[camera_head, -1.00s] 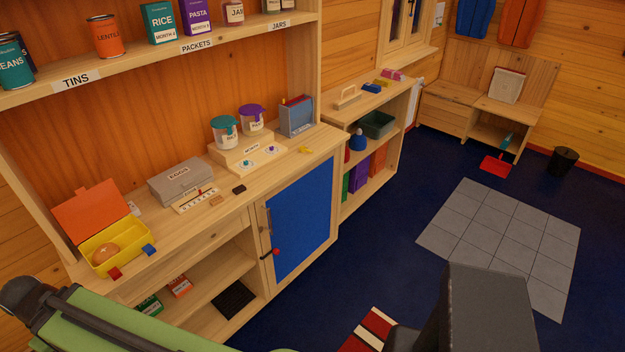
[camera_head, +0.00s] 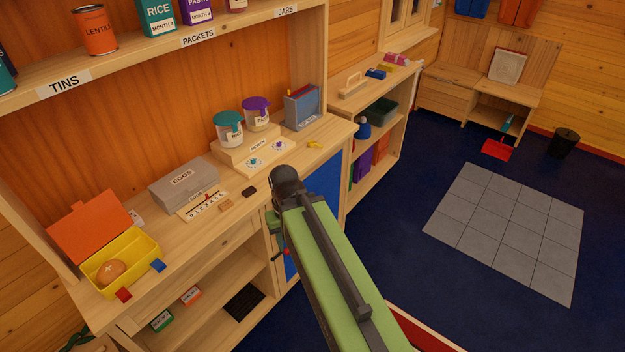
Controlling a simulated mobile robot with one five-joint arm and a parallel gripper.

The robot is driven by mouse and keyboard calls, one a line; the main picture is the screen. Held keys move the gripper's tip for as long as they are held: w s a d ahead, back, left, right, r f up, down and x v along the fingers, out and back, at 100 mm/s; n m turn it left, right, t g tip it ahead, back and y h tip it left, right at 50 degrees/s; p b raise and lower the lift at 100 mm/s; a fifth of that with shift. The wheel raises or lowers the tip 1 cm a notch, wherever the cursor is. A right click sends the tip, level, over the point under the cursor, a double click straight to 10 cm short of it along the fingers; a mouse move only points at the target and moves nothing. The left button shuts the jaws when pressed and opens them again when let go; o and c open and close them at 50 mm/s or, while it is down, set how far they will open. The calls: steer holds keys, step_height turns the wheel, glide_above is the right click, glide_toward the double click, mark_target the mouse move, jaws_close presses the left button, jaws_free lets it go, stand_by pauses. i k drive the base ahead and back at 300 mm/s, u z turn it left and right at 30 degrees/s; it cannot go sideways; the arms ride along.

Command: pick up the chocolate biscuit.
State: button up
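The chocolate biscuit (camera_head: 249,191) looks like a small, dark brown block lying flat on the wooden worktop (camera_head: 206,238), near its front edge. A lighter tan biscuit (camera_head: 226,205) lies just left of it. My green arm link reaches up from the bottom of the picture, and its dark joint is to the right of the chocolate biscuit, apart from it in the picture. My gripper is not visible, so its opening and anything in it cannot be seen.
Behind the biscuits are a number strip (camera_head: 204,205), a grey egg box (camera_head: 184,184) and a stepped stand (camera_head: 250,151) with lidded jars. An open yellow box (camera_head: 128,278) holds a brown, rounded item at left. A shelf (camera_head: 170,53) of tins and packets hangs above.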

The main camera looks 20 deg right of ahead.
mark_target(247, 193)
steer(key=u, duration=0.15)
steer(key=i, duration=0.9)
steer(key=z, duration=0.2)
steer(key=k, duration=0.85)
steer(key=u, duration=0.15)
steer(key=i, duration=0.95)
steer(key=u, duration=0.5)
steer(key=k, duration=0.4)
steer(key=u, duration=0.3)
